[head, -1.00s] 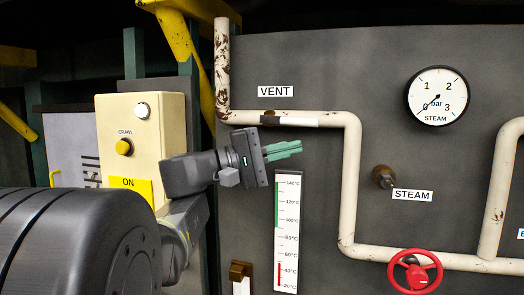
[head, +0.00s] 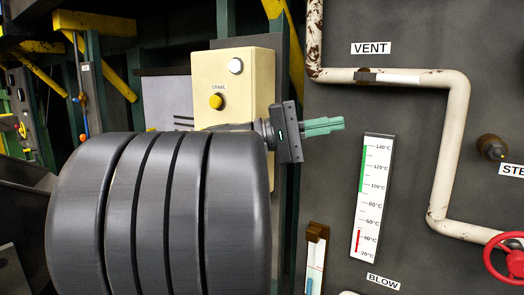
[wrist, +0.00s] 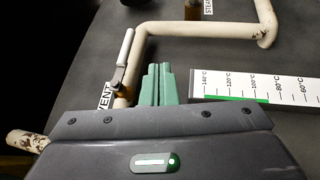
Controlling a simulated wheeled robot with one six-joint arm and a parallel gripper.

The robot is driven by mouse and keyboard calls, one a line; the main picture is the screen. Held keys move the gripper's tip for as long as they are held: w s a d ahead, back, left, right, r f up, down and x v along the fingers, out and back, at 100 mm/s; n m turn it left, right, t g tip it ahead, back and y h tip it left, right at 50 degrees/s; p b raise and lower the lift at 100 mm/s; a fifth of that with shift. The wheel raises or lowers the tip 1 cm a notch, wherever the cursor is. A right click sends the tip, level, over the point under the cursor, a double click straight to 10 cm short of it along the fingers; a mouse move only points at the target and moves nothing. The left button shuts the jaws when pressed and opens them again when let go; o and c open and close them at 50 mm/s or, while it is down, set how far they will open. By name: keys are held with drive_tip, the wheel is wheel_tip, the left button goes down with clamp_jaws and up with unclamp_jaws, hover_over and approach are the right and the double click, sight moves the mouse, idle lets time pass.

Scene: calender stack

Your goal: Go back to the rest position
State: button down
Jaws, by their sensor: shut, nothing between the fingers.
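My gripper (head: 324,127) is in the middle of the head view, its green fingers together and empty, pointing right in front of the dark panel. It is below the VENT label (head: 371,48) and left of the top of the temperature scale (head: 373,200). In the wrist view the green fingers (wrist: 157,85) lie side by side with nothing between them. The vent pipe (wrist: 185,29) and its light handle (wrist: 126,46) show beyond them. A large dark part of my arm fills the lower left of the head view and hides what is behind it.
A cream control box (head: 259,82) with a yellow button (head: 216,102) and a white one (head: 235,65) stands just behind my arm. A red valve wheel (head: 507,258) is at the lower right. A brown steam fitting (head: 491,147) sticks out at the right.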

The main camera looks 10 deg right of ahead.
drive_tip(key=shift+d, duration=0.1)
drive_tip(key=s+d+r+p, duration=0.2)
drive_tip(key=d+r+p, duration=0.3)
drive_tip(key=d, duration=0.5)
drive_tip(key=shift+s+r, duration=0.15)
drive_tip(key=shift+r, duration=0.5)
